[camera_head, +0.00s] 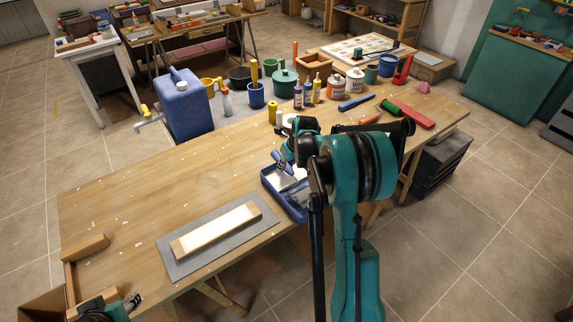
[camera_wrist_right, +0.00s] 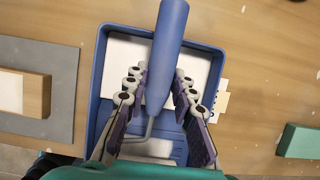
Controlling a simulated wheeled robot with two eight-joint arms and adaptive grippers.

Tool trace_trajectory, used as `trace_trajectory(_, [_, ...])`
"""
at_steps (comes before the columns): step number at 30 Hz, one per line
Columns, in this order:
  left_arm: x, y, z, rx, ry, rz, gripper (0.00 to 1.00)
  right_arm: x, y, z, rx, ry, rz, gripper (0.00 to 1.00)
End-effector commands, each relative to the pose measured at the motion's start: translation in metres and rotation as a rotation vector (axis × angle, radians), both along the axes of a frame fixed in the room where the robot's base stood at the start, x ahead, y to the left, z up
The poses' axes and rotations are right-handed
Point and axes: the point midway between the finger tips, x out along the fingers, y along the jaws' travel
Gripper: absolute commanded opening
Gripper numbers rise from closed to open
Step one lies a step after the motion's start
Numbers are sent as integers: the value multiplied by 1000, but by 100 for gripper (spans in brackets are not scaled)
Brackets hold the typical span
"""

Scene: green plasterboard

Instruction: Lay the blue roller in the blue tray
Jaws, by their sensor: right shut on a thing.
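The blue roller (camera_wrist_right: 168,38) is held by its blue handle between the fingers of my right gripper (camera_wrist_right: 158,85). Its grey wire bends down toward a white part low in the right wrist view, partly hidden by my wrist. The blue tray (camera_wrist_right: 95,112) lies below, with a pale inside. In the head view the tray (camera_head: 268,184) stands at the table's near edge, partly covered by my right arm, and the roller's handle (camera_head: 281,160) shows over it. I cannot tell whether the roller touches the tray. My left gripper (camera_head: 133,300) is at the bottom left, away from both.
A pale wooden block (camera_head: 217,230) lies on a grey board (camera_head: 177,262) left of the tray. A blue jerrycan (camera_head: 184,100), several pots and bottles stand along the far side. A red block (camera_head: 412,114) lies at the right. The table's left middle is mostly clear.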

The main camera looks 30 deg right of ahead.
Motion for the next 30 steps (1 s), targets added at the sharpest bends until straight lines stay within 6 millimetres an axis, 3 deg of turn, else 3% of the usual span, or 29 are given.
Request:
trace_trajectory(12, [0, 0, -6, 0, 0, 0, 40, 0, 0, -7, 0, 0, 0, 0])
trace_trajectory(13, [0, 0, -6, 0, 0, 0, 40, 0, 0, -7, 0, 0, 0, 27])
trace_trajectory(15, [0, 0, -5, 0, 0, 0, 40, 0, 0, -6, 0, 0, 0, 46])
trace_trajectory(16, [0, 0, -5, 0, 0, 0, 40, 0, 0, -6, 0, 0, 0, 49])
trace_trajectory(30, [0, 0, -5, 0, 0, 0, 40, 0, 0, -6, 0, 0, 0, 49])
